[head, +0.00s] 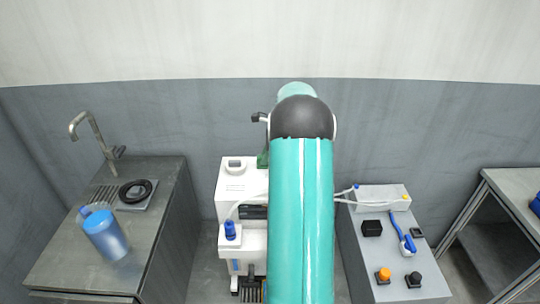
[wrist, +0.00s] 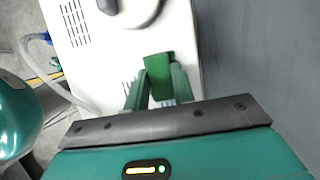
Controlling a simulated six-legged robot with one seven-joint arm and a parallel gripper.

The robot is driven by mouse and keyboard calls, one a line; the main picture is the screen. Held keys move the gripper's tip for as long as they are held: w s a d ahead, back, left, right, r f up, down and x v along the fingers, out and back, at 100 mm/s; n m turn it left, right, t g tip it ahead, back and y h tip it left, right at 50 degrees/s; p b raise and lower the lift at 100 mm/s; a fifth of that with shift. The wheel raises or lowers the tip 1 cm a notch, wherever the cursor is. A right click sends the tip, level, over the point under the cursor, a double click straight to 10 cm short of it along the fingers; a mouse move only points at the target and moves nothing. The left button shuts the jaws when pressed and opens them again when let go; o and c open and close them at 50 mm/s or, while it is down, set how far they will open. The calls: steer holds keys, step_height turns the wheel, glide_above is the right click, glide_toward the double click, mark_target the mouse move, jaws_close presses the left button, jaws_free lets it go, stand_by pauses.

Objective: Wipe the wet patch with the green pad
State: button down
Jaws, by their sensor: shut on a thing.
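The green pad (wrist: 156,68) is between the two fingers of my gripper (wrist: 158,82) in the wrist view. The gripper is shut on it. The pad's far end reaches over the white machine (wrist: 120,45), beside its right edge; I cannot tell whether it touches the surface. In the head view, a small dark green piece, likely the pad (head: 263,160), shows left of my arm, by the top right of the white machine (head: 229,187). My arm hides most of the gripper there. I cannot make out the wet patch in either view.
A counter at left holds a blue jug (head: 105,236), a black ring (head: 135,191) and a tap (head: 92,135). A grey bench (head: 360,270) at right carries knobs, a blue tool (head: 402,233) and a white box (head: 382,197) with tubes. The grey wall is close behind.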

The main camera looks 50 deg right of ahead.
steer(key=shift+w+a+f, duration=0.1)
steer(key=shift+w+a, duration=1.05)
steer(key=shift+w, duration=0.1)
steer(key=shift+s+a, duration=0.55)
steer(key=shift+s+d, duration=1.3)
steer(key=shift+s, duration=0.2)
steer(key=shift+s+d, duration=2.05)
steer(key=shift+s, duration=0.25)
steer(key=shift+s+a, duration=0.5)
steer(key=shift+a, duration=0.15)
steer(key=shift+w+a+f, duration=0.15)
steer(key=shift+w+a, duration=0.55)
steer(key=shift+w, duration=0.05)
steer(key=shift+w+a+f, duration=0.1)
steer(key=shift+w+a, duration=0.6)
steer(key=shift+w, duration=0.05)
steer(key=shift+w+a+r, duration=0.2)
steer(key=shift+w+a, duration=1.8)
steer(key=shift+w, duration=0.3)
steer(key=shift+s+a+r, duration=0.2)
steer(key=shift+s+a, duration=0.3)
steer(key=shift+s, duration=0.05)
steer(key=shift+s+d+f, duration=0.15)
steer(key=shift+s+d, duration=1)
steer(key=shift+s, duration=0.2)
steer(key=shift+s+d+f, duration=0.15)
steer(key=shift+s+d, duration=1)
steer(key=shift+s, duration=0.15)
steer(key=shift+s+d, duration=1.05)
steer(key=shift+s, duration=0.15)
